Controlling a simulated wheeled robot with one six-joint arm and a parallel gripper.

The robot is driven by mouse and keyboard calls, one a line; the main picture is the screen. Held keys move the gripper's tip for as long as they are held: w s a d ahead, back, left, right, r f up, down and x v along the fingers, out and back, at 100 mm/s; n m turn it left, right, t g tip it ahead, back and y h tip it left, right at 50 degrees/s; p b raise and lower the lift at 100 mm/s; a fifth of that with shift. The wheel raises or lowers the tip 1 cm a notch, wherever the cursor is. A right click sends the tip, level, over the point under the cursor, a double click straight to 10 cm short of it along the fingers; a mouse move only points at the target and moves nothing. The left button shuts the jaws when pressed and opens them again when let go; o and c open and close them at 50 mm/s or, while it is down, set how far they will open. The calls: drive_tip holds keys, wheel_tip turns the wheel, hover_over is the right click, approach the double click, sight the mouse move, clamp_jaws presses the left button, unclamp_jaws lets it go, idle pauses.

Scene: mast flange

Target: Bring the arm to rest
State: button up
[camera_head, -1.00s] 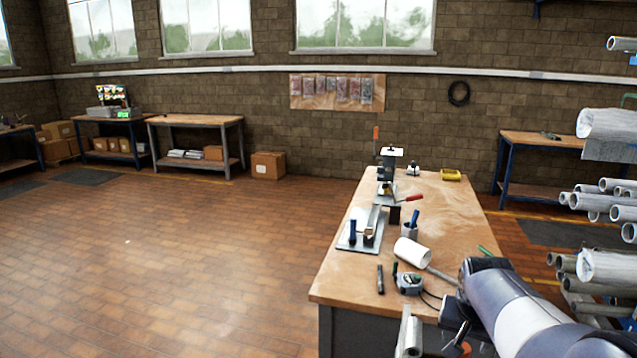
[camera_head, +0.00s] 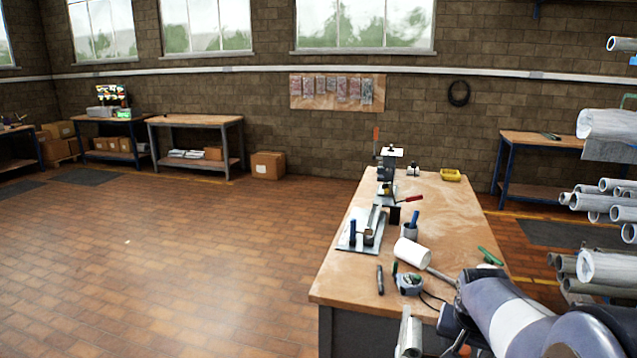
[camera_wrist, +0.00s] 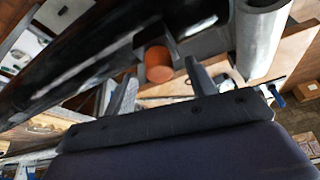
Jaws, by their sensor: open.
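My arm fills the lower right corner of the head view, in front of the wooden workbench (camera_head: 455,210) and its right front edge. My gripper (camera_wrist: 160,88) shows in the wrist view, with its two fingers spread apart and nothing clearly held between them. An orange round end (camera_wrist: 158,65) lies beyond the fingers, and I cannot tell how far away. A grey tube (camera_wrist: 262,35) stands close to the right of the right finger. In the head view I cannot make out the fingertips.
On the workbench are a white cylinder (camera_head: 411,252), a tape measure (camera_head: 408,284), a black marker (camera_head: 380,280), a cup (camera_head: 410,232) and a clamping fixture (camera_head: 362,235). Racked pipes (camera_head: 606,265) stand close on the right. The floor left of the bench is clear.

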wheel_tip(320, 180, up, 10)
drive_tip(key=p, duration=0.7)
drive_tip(key=shift+s, duration=0.15)
